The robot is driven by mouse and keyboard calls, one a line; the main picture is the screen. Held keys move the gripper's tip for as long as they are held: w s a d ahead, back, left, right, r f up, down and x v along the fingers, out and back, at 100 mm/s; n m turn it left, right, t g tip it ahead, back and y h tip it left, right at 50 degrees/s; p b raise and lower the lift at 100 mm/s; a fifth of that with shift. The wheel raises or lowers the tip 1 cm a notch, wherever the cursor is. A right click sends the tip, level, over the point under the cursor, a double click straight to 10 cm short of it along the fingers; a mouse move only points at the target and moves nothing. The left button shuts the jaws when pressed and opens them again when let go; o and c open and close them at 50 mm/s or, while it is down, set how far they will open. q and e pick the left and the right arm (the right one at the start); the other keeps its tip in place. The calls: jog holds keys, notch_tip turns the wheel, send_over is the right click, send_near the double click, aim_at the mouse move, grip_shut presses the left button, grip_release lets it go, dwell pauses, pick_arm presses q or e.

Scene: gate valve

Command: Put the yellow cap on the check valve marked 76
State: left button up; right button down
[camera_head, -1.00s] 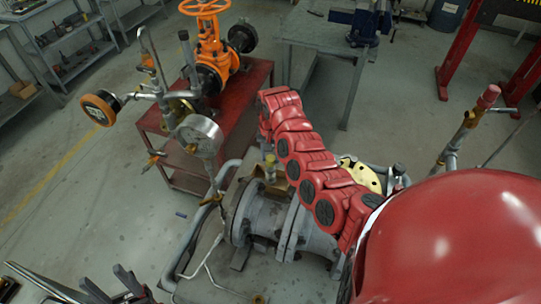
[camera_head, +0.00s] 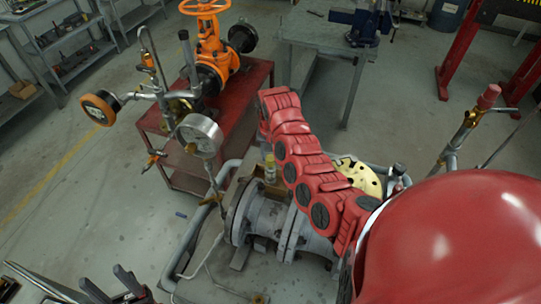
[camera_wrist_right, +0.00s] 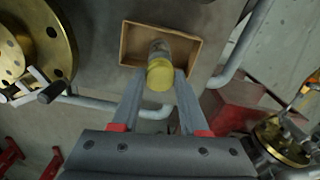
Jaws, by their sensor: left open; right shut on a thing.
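In the right wrist view, a small upright piece with a round yellow end (camera_wrist_right: 159,76) and a grey body (camera_wrist_right: 172,47) is between the fingers of my right gripper (camera_wrist_right: 161,88). The gripper is shut on it at the yellow end. The body is over or in a shallow wooden tray (camera_wrist_right: 126,44); I cannot tell if it touches the bottom. In the head view the piece (camera_head: 270,168) shows beside my red right arm, and the right fingers are hidden. No number 76 is readable. My left gripper (camera_head: 112,284) is open and empty at the lower left.
Grey flanged pipework (camera_head: 265,217) lies below my right arm. A brass flange (camera_head: 358,175) is just right of it. A pressure gauge (camera_head: 199,135) and an orange gate valve (camera_head: 214,55) stand to the left on and near a red table (camera_head: 178,178). Floor is open at left.

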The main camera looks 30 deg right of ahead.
jog(key=shift+f, duration=0.45)
jog(key=shift+f+b, duration=0.5)
jog(key=shift+b, duration=0.35)
dwell(0.9)
grip_release()
dwell(0.6)
jog(key=shift+r, duration=0.15)
